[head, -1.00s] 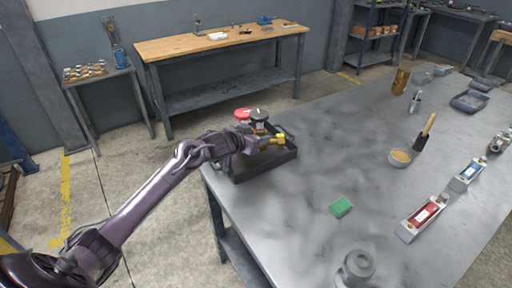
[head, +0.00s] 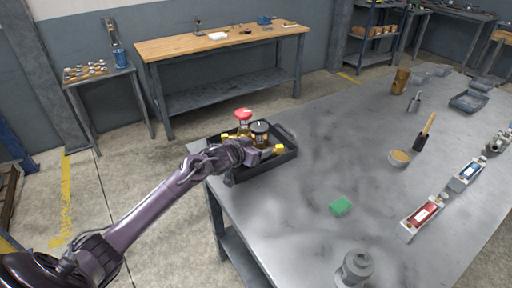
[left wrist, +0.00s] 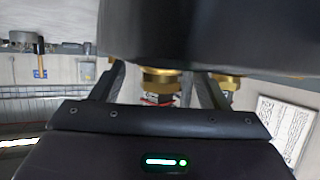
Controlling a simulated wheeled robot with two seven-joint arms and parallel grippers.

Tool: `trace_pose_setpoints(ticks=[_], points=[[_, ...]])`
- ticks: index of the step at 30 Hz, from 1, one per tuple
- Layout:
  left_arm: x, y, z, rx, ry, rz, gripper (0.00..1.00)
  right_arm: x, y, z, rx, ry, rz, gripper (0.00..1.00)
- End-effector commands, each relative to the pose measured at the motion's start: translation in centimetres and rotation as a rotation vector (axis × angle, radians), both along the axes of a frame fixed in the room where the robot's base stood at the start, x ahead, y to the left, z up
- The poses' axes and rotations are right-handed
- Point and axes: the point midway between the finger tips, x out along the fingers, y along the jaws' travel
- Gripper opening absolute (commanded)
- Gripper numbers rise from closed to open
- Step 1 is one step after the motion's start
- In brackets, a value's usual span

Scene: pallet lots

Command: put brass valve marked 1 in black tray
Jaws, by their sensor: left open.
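A brass valve with a black handwheel (head: 260,127) stands inside the black tray (head: 290,154), at the left end of the grey table. Its handwheel carries a small pale mark that I cannot read. A second brass valve with a red handwheel (head: 243,114) stands just behind and left of it, apparently in the tray too. My right gripper is not in view.
The tabletop right of the tray is clear.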

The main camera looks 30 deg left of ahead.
Motion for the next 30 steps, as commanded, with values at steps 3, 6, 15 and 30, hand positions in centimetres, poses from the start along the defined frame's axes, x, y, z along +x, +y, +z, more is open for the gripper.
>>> trace_pose_setpoints(ticks=[3, 6, 15, 30], points=[[0.0, 0.0, 0.1, 0.000, 0.000, 0.000, 0.68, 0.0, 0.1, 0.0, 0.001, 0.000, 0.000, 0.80], [-0.5, 0.1, 0.2, 0.001, 0.001, 0.001, 0.68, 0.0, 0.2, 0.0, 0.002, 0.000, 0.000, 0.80], [-5.4, 0.8, 2.1, 0.005, 0.001, -0.002, 0.68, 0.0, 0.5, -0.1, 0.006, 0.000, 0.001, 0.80], [-10.9, 1.5, 4.6, 0.001, 0.000, 0.000, 0.68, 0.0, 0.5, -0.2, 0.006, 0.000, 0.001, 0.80]])
